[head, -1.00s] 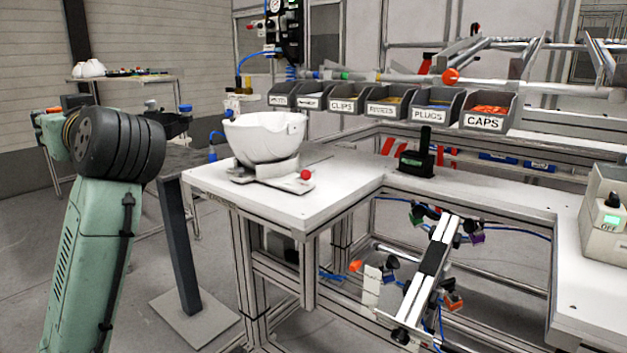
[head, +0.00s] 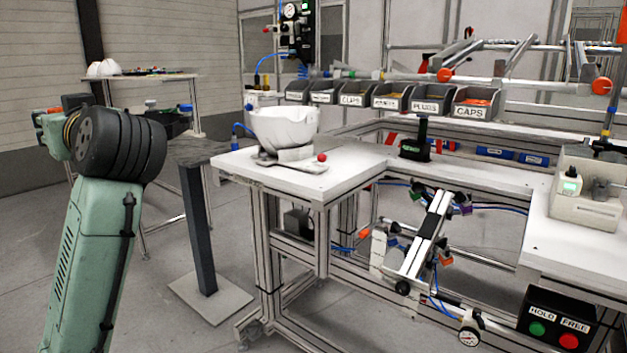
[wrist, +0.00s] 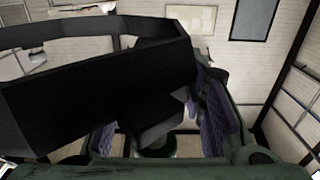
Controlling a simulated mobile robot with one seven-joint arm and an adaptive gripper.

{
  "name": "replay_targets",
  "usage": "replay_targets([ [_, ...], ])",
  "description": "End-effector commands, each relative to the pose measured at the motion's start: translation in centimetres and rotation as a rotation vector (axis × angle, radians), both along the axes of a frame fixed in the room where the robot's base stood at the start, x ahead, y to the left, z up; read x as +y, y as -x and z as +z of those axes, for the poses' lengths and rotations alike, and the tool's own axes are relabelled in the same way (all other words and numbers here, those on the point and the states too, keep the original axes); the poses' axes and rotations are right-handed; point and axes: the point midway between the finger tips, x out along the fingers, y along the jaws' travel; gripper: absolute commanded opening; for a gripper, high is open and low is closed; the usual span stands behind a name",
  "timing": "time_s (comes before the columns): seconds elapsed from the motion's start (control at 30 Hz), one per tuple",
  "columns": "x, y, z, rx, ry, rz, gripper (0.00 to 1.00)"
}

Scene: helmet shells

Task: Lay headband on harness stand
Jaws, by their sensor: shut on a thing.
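The headband (wrist: 95,90) is a wide black band that fills the left and middle of the wrist view. My gripper (wrist: 155,135), with purple finger pads, is shut on it near its right end. In the head view my green arm stands at the left, and I cannot clearly make out the gripper or the headband there. A dark post with a flat grey top (head: 197,152) and a floor plate stands just right of my arm. I cannot tell for sure whether it is the harness stand. The headband is apart from any support in the wrist view.
A white helmet shell (head: 284,127) sits on a fixture at the left corner of the white workbench (head: 300,178). Labelled parts bins (head: 424,97) line the back. A HOLD/FREE button box (head: 557,325) is at lower right.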

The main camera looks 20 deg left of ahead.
Motion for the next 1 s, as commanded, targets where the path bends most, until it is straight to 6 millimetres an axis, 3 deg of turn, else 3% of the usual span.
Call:
replay_targets([
  [0.27,0.5,-3.6,-4.9,0.000,0.005,-0.110,0.08],
  [0.47,0.2,-7.7,-10.7,0.000,0.011,-0.251,0.08],
  [0.67,-1.8,-13.1,-19.1,-0.002,0.013,-0.467,0.08],
  [0.77,-3.8,-15.8,-23.8,-0.003,0.014,-0.598,0.08],
  [1.0,-10.9,-21.2,-34.9,-0.007,0.016,-0.920,0.08],
])
